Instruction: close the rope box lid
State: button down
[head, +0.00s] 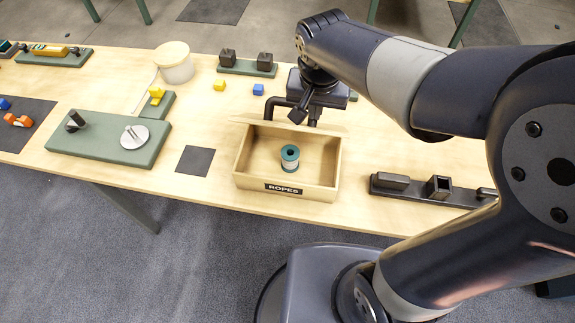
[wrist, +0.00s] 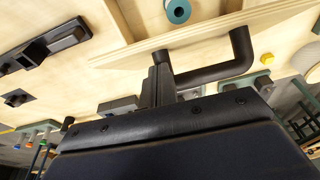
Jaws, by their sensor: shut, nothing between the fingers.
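The wooden box labelled "ROPES" (head: 286,188) stands on the table with its top open. A teal and white spool (head: 290,158) sits inside, and it also shows in the wrist view (wrist: 177,11). The lid (head: 335,128) is raised at the box's far side, seen nearly edge-on; it is the pale board in the wrist view (wrist: 130,56). A black bent handle (head: 268,110) is on the lid's far side, also in the wrist view (wrist: 215,72). My gripper (head: 299,117) is shut and empty behind the lid, close beside the handle. I cannot tell whether they touch.
A green base with dark blocks (head: 247,68) and small yellow (head: 219,85) and blue (head: 259,89) blocks stand behind the box. A dark fixture (head: 430,190) is to the right. A dark square mat (head: 195,161) and a green plate with pegs (head: 109,140) are left.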

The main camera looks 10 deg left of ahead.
jog(key=shift+x, duration=0.95)
jog(key=shift+w+d+r+p, duration=0.15)
jog(key=shift+r+p, duration=0.3)
jog(key=shift+p, duration=0.15)
jog(key=shift+w+d+r+p, duration=0.2)
jog(key=shift+w+r+p, duration=0.75)
jog(key=shift+w+p, duration=0.15)
jog(key=p+v, duration=0.3)
jog(key=shift+w+a+r, duration=0.1)
jog(key=shift+w+r, duration=0.1)
jog(key=shift+r, duration=0.25)
jog(key=shift+a+r+p, duration=0.1)
jog(key=shift+r+p, duration=0.3)
jog(key=shift+r, duration=0.1)
jog(key=shift+s, duration=0.1)
jog(key=shift+a, duration=0.1)
jog(key=shift+s, duration=0.1)
